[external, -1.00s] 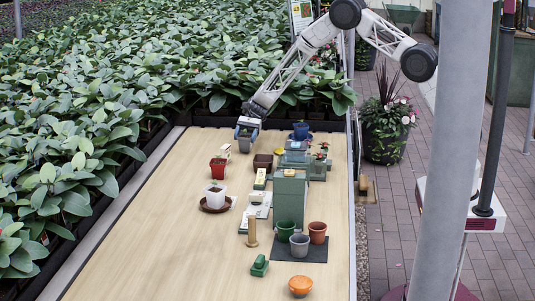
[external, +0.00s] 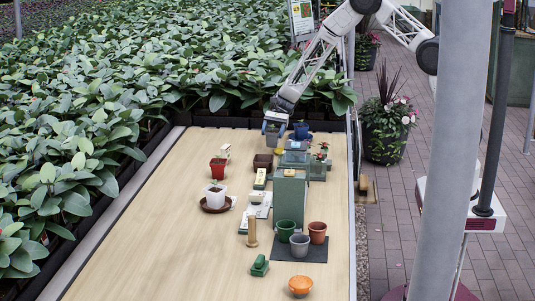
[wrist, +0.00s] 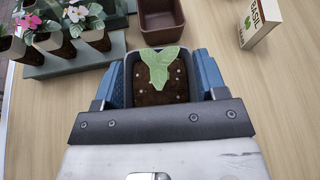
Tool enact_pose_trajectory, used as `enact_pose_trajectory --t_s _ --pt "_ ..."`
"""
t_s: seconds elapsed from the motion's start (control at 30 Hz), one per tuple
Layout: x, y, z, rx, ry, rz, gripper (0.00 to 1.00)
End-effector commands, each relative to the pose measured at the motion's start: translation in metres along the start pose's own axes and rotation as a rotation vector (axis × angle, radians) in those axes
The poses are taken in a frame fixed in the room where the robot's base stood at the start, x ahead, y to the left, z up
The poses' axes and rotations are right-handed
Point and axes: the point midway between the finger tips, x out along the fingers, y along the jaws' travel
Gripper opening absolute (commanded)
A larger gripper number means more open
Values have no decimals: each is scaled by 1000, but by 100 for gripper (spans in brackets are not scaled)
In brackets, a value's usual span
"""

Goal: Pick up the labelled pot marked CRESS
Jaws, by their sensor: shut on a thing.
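My gripper (external: 276,124) is near the far end of the table, shut on a small grey pot (external: 271,139). In the wrist view my gripper (wrist: 160,92) has a blue finger on each side of this pot (wrist: 131,72). The pot is upright and holds dark soil with pale specks and a green seedling (wrist: 160,65). No wording on the pot shows in these views, so I cannot tell whether it is marked CRESS. Its underside is hidden in the wrist view.
A brown empty pot (wrist: 163,22) and a card reading BASIL (wrist: 260,24) are close by. A green stand (wrist: 75,55) holds several flowering pots. A red pot (external: 218,168) and a white pot on a brown saucer (external: 216,206) stand nearer. The table's left front is clear.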

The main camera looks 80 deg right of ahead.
Motion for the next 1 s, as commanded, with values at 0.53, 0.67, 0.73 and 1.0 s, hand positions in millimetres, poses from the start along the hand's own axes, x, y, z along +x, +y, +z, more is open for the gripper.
enact_pose_trajectory --t_s 0.53,0.67,0.73,1.0 --pt "0 38 10 -2 0 0 24" --pt "0 39 10 -2 0 0 24" --pt "0 39 10 -2 0 0 24" --pt "0 39 10 -2 0 0 24"
